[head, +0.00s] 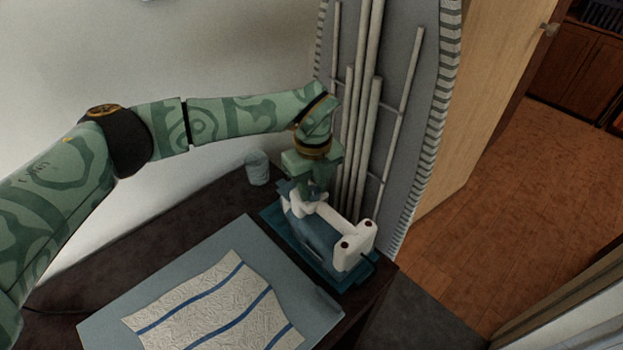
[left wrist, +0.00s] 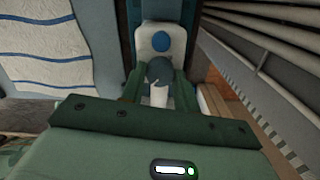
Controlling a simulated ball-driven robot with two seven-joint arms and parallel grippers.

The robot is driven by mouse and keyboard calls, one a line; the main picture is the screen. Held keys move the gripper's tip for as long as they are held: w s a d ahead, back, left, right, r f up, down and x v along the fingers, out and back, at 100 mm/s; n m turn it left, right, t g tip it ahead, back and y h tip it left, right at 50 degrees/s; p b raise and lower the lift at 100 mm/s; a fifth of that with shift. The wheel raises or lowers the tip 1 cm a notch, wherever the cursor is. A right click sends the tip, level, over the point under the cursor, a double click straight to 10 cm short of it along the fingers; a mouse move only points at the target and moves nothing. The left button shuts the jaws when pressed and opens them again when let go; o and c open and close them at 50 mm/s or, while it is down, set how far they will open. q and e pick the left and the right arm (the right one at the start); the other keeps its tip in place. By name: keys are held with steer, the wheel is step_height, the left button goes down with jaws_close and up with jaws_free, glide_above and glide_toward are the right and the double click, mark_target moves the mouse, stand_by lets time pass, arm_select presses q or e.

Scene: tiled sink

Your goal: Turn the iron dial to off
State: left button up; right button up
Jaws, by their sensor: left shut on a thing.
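The iron (head: 318,238), blue-grey with a white upper part, stands on a teal base (head: 350,281) near the table's right edge. My left gripper (head: 308,192) is above the back part of the iron, pointing down, with its fingers at the iron's top. In the left wrist view the fingers are shut around a dark blue-grey dial (left wrist: 160,70), which has a white pointer-like piece (left wrist: 159,95) at its near side. The iron's white body with a blue round spot (left wrist: 162,40) lies just beyond. Dial markings cannot be read. My right gripper is not in view.
A pale blue ironing pad (head: 190,262) with a striped cloth (head: 215,305) covers the front of the dark table. A small glass (head: 257,168) stands behind, near the wall. An upright ironing board (head: 420,70) with metal legs (head: 362,110) stands close behind the iron.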

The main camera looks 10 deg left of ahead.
mark_target(313, 190)
arm_select(q)
steer(key=shift+n+p, duration=0.65)
steer(key=shift+n, duration=0.15)
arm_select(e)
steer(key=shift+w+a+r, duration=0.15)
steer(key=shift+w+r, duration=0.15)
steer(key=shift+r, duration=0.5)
arm_select(q)
steer(key=o, duration=1)
step_height(313, 190, up, 16)
steer(key=p, duration=0.3)
steer(key=shift+r, duration=0.15)
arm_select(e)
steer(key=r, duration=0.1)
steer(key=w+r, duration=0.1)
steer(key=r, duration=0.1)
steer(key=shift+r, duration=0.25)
